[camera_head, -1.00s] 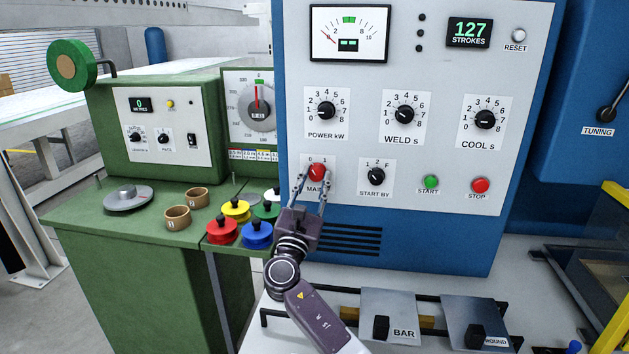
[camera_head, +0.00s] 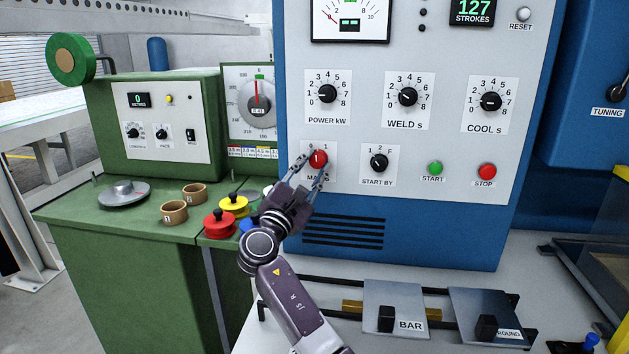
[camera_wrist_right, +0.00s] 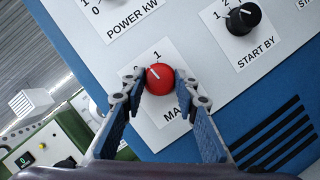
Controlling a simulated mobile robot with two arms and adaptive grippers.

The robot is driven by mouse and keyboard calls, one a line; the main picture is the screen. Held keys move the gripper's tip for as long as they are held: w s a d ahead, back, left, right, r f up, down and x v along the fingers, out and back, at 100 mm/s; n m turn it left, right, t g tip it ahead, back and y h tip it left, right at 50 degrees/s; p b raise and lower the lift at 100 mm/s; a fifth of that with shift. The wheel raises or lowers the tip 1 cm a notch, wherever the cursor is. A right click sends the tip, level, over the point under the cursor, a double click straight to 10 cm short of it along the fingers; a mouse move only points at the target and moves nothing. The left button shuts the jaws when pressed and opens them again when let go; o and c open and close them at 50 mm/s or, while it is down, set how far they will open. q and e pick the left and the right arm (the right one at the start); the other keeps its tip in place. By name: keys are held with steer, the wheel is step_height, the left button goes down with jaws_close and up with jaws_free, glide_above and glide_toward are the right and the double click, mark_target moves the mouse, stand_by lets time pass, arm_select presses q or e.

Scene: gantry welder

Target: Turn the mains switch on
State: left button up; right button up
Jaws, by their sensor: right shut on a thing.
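The mains switch (camera_head: 318,158) is a small red round knob on a white plate, low on the left of the blue and grey welder panel. It also shows in the right wrist view (camera_wrist_right: 159,79), with a 1 label above it and a short white mark on its face. The mark points up and left in that view; its exact setting against the labels is hard to tell. My right gripper (camera_head: 311,170) is shut on the knob, one finger on each side. The fingers (camera_wrist_right: 157,91) hide part of the MAINS lettering. My left gripper is out of view.
The start-by knob (camera_head: 379,163) sits right of the switch, with the power knob (camera_head: 327,94) above it. A green machine (camera_head: 150,130) with several coloured knobs and cups stands at the left. Metal plates (camera_head: 392,300) lie below the panel on the right.

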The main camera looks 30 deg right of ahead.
steer(key=m+g+b, duration=0.1)
steer(key=m+b, duration=0.1)
steer(key=m, duration=0.2)
steer(key=shift+a+f+g, duration=0.1)
steer(key=shift+g, duration=0.3)
steer(key=shift+m+g+b, duration=0.7)
steer(key=shift+m+g, duration=0.1)
steer(key=shift+m, duration=1.1)
steer(key=o, duration=1.1)
steer(key=shift+r, duration=0.2)
steer(key=shift+o, duration=0.2)
steer(key=v, duration=1.2)
steer(key=shift+s, duration=0.1)
